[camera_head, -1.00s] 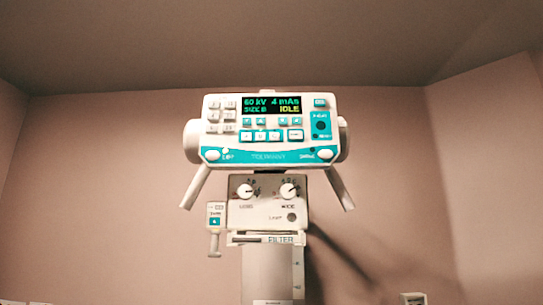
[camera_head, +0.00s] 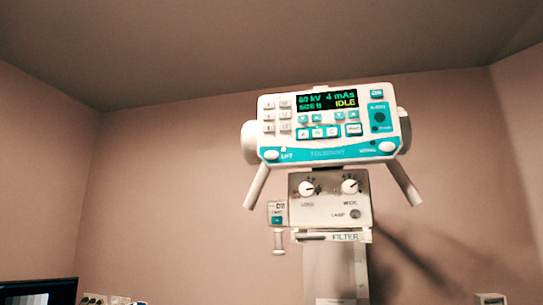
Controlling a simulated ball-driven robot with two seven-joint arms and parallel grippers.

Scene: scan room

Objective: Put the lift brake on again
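The X-ray control head (camera_head: 328,128) stands tilted a little in the middle right of the head view. Its screen (camera_head: 327,101) reads 60 kV, 4 mAs, SIZE B and IDLE. A round white knob (camera_head: 271,155) next to the word LIFT sits at the panel's lower left, and a similar white knob (camera_head: 387,147) sits at the lower right. I cannot tell from their look whether a brake is on. Neither of my grippers is in view.
Below are a box with two dials (camera_head: 328,188), a FILTER slot (camera_head: 331,237) and a column (camera_head: 335,272). A small handled unit (camera_head: 278,226) hangs at its left. A monitor (camera_head: 38,291) shows at the lower left. Angled handles (camera_head: 256,187) flank the head.

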